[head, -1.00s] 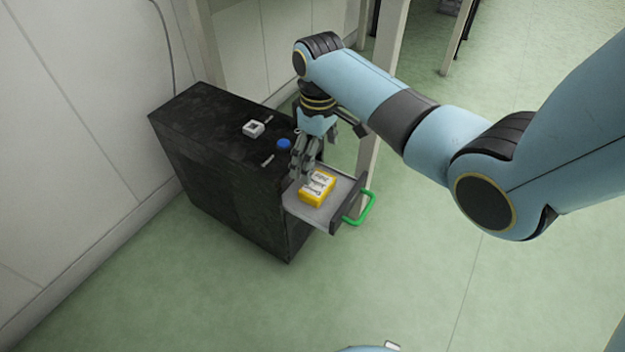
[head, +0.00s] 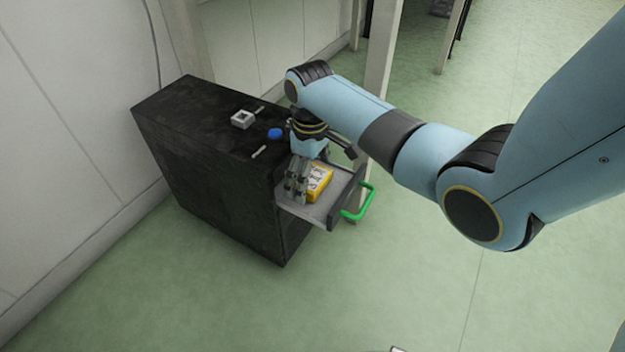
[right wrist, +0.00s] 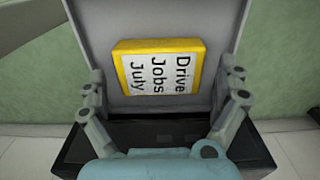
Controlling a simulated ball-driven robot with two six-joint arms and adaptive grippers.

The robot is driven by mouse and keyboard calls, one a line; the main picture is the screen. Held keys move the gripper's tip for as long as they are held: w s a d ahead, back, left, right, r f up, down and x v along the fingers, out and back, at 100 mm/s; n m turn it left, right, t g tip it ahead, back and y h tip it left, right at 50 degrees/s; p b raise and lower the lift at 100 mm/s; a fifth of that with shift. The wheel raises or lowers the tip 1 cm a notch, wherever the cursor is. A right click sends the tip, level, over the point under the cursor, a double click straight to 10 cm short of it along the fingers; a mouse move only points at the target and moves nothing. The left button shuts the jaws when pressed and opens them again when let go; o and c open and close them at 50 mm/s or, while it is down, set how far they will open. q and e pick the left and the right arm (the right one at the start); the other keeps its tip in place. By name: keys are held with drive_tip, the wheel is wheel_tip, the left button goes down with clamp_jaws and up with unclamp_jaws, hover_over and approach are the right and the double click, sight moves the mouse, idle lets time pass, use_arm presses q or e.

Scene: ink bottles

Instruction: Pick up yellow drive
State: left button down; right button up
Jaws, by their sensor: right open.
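The yellow drive (head: 319,183) lies in the open drawer (head: 318,211) of the black cabinet. In the right wrist view the drive (right wrist: 120,76) has a white label reading "Drive Jobs July". My right gripper (head: 298,194) is at the drawer, in front of part of the drive in the head view. In the right wrist view its two fingers (right wrist: 165,100) are spread wide, one to each side of the drive and apart from it, with nothing between them but the view of the drive and drawer. My left gripper is not in view.
The black cabinet (head: 200,160) stands against the wall. On its top are a white square frame (head: 243,119), a blue round object (head: 275,133) and small light pieces. The drawer has a green handle (head: 360,203). A pale post (head: 381,80) stands behind.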

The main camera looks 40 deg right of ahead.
drive_tip(key=shift+c, duration=0.3)
drive_tip(key=c, duration=1.2)
drive_tip(key=shift+o, duration=0.2)
drive_tip(key=shift+r, duration=0.1)
